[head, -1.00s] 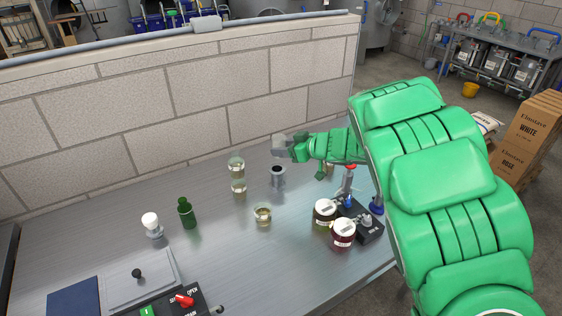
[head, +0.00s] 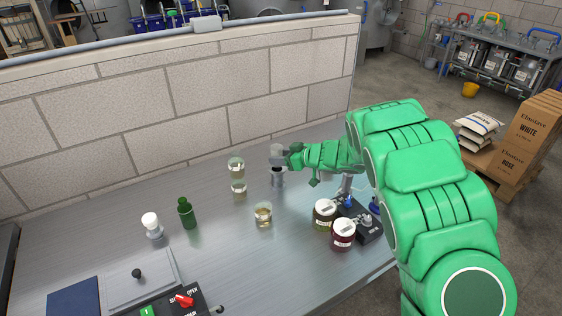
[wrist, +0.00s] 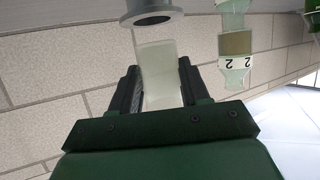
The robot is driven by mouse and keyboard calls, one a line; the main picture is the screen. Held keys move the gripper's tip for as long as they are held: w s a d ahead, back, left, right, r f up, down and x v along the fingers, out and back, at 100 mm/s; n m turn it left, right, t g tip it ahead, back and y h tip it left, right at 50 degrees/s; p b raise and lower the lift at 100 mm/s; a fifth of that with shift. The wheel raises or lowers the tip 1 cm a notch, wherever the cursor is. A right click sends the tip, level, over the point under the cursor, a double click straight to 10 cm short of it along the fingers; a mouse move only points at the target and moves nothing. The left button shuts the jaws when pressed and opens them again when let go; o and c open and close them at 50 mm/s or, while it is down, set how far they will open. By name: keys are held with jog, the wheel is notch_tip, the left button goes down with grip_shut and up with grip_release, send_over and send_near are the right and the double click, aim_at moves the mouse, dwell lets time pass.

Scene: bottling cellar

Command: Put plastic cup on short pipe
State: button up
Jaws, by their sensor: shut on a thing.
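My gripper (head: 289,154) is shut on the plastic cup (head: 277,152), a pale translucent cup. In the wrist view the cup (wrist: 160,75) sits between the two dark fingers. The short pipe (head: 278,178) is a grey metal stub standing on the metal bench. In the head view the cup is at the pipe's top and overlaps it in the picture. In the wrist view the pipe's dark round opening and rim (wrist: 150,14) are right by the cup's end. I cannot tell whether cup and pipe touch.
Left of the pipe stand stacked clear vessels (head: 237,170), and in front a glass beaker (head: 263,214). A green bottle (head: 187,215) and a white-topped item (head: 151,222) are further left. Two labelled jars (head: 343,233) stand at right. The brick wall (head: 200,110) bounds the back.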

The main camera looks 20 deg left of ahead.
jog(key=shift+f, duration=0.85)
jog(key=shift+f, duration=0.1)
jog(key=o, duration=1)
jog(key=shift+o, duration=0.2)
jog(key=v, duration=1.2)
